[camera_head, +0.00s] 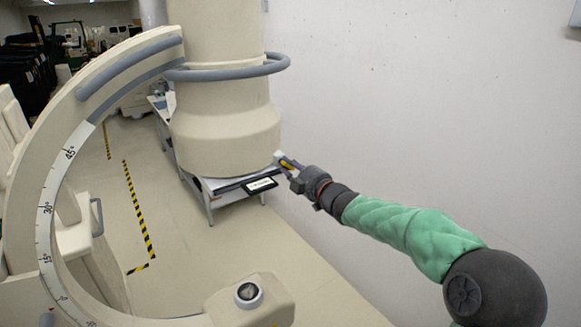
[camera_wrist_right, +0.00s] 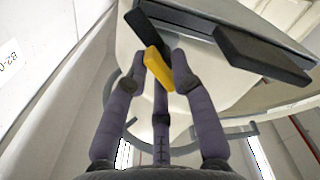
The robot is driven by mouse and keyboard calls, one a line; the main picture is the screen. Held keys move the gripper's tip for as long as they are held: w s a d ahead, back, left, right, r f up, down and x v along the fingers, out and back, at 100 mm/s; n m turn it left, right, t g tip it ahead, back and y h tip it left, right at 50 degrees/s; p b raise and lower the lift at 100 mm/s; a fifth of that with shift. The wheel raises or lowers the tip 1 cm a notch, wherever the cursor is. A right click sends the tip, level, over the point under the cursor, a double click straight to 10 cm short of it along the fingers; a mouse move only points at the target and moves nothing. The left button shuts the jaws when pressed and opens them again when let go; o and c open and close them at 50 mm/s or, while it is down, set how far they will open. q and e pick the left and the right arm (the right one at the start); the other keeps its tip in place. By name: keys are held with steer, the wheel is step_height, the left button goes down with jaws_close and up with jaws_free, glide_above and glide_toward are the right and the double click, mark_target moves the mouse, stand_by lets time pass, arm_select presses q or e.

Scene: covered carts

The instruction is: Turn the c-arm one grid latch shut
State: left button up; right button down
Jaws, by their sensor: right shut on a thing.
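The c-arm (camera_head: 62,115) is a large cream arc with a degree scale at the left. Its wide cream head (camera_head: 225,125) hangs in the upper middle. The grid latch, a small yellow and black piece (camera_head: 287,163), sits at the right end of the grey plate under the head. In the right wrist view the yellow part of the latch (camera_wrist_right: 158,68) lies between the fingers. My right gripper (camera_head: 292,170) is shut on the latch, and it also shows in the right wrist view (camera_wrist_right: 160,62). The finger contacts are partly hidden. My left gripper is not in view.
A black block with a pale label (camera_head: 261,185) projects from the plate's front edge. A grey ring rail (camera_head: 230,70) circles the head. A metal cart (camera_head: 208,200) stands behind and below. The white wall (camera_head: 430,100) is close on the right. Open floor lies below the gripper.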

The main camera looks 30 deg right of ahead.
steer(key=shift+d+r+m+p, duration=0.1)
steer(key=shift+m+p, duration=0.55)
steer(key=shift+m, duration=1.8)
steer(key=shift+d+r+m+p, duration=0.1)
steer(key=shift+m+p, duration=0.55)
steer(key=shift+m, duration=1.8)
steer(key=shift+f, duration=0.1)
steer(key=c, duration=1.2)
jaws_free()
steer(key=shift+d+f, duration=0.1)
steer(key=shift+f, duration=0.05)
